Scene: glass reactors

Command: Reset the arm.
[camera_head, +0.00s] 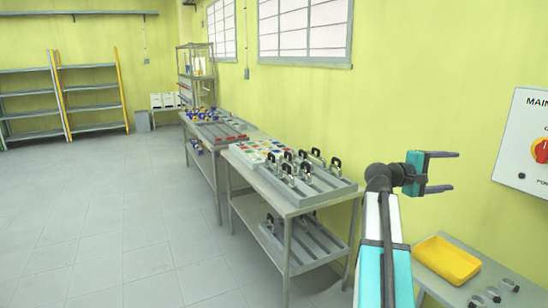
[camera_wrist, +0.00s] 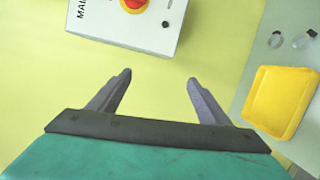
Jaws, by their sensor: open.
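My gripper (camera_head: 447,171) is at the right of the head view, raised above the level of the tables and pointing right. Its two fingers are apart with nothing between them. In the wrist view my gripper (camera_wrist: 158,88) is also open and empty, with the yellow wall behind it. My arm rises from the bottom of the head view and is bent at the top.
A white control box (camera_head: 524,150) with a red knob is on the wall at right. Below it a yellow tray (camera_head: 447,260) sits on a grey table, near small glass pieces (camera_head: 493,294). A bench (camera_head: 290,205) with black-handled items stands left of my arm. The floor at left is clear.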

